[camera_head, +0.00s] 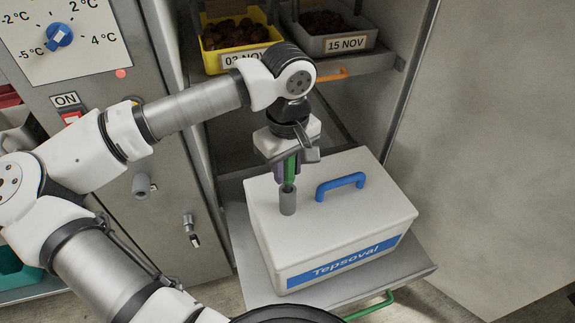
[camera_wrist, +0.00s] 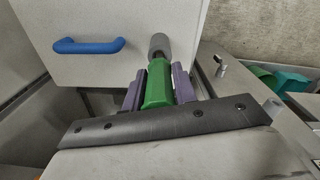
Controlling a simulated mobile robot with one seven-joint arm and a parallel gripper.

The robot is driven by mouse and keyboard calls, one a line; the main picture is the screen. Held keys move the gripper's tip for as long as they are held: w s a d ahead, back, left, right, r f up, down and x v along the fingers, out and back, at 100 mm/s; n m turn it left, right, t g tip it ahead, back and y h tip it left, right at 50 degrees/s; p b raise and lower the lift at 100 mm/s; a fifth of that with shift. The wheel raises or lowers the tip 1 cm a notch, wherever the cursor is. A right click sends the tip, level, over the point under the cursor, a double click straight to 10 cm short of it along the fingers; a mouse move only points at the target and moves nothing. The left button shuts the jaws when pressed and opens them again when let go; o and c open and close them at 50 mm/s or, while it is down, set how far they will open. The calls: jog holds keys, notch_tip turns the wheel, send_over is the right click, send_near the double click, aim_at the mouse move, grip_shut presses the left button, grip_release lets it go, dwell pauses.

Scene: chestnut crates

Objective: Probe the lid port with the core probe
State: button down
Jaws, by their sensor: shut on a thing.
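My gripper (camera_head: 288,168) is shut on the green handle of the core probe (camera_head: 290,168), directly above the white lidded box labelled "Tepsoval" (camera_head: 330,230). The lid port (camera_head: 288,201) is a grey upright tube on the left part of the lid. The probe's lower end meets the port's top in the head view; how deep it sits inside is hidden. In the wrist view the green probe (camera_wrist: 158,85) lies between the purple fingers, with the grey port (camera_wrist: 159,45) at its far end. The blue lid handle (camera_head: 341,185) is right of the port.
The box stands on a pulled-out shelf (camera_head: 405,268) with a green handle (camera_head: 370,305). Above it, a yellow crate (camera_head: 238,62) and a grey crate (camera_head: 342,46) hold chestnuts. A panel with a blue dial (camera_head: 59,35) is at left.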

jog(key=shift+f+b, duration=1.75)
jog(key=shift+f, duration=0.05)
jog(key=c, duration=1)
grip_release()
jog(key=shift+c, duration=0.2)
